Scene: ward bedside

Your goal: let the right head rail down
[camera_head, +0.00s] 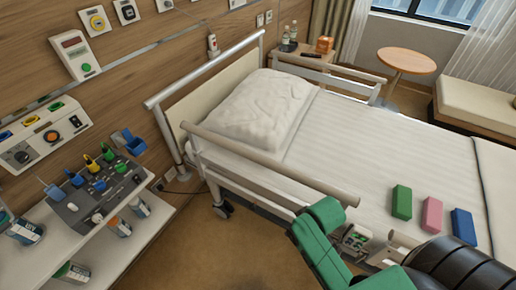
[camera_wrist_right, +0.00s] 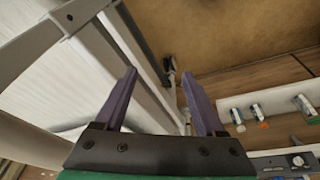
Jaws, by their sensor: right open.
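The near head rail (camera_head: 275,168) is a beige bar along the near side of the bed. It stands raised above the mattress on grey posts and slants from the headboard toward the lower middle. In the right wrist view, my right gripper (camera_wrist_right: 158,73) is open, with two purple fingers apart and nothing between them. A grey bar with a joint (camera_wrist_right: 72,20) lies beyond the fingers to the upper left. I cannot tell which rail part it is. My green right arm covers part of the bed side in the head view, and its fingers do not show there. My left gripper is not in view.
Green, pink (camera_head: 432,215) and blue blocks lie on the bed. A shelf with devices (camera_head: 95,190) stands at the left. Brown floor (camera_head: 185,245) is clear between.

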